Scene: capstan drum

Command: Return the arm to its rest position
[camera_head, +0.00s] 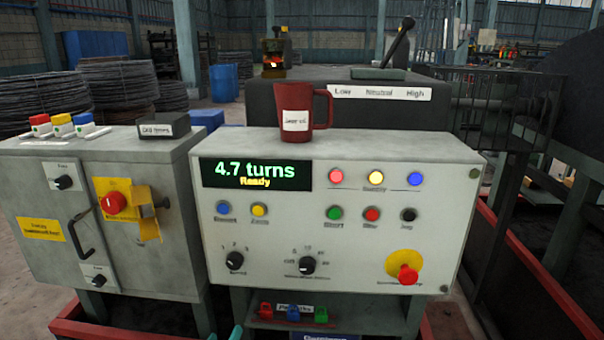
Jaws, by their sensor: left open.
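Two small teal tips at the bottom edge, below the control panel (330,240), appear to be my left gripper (226,335). They stand apart with nothing seen between them; the rest of that gripper and arm is out of frame. My right gripper is not in view.
A dark red mug (297,112) stands on the panel's top edge. Behind it is a lever (398,42) by a Low, Neutral, High label. A grey cabinet (150,262) stands left. Red, blue and green padlocks (293,313) sit below the panel. Open space lies before the panel.

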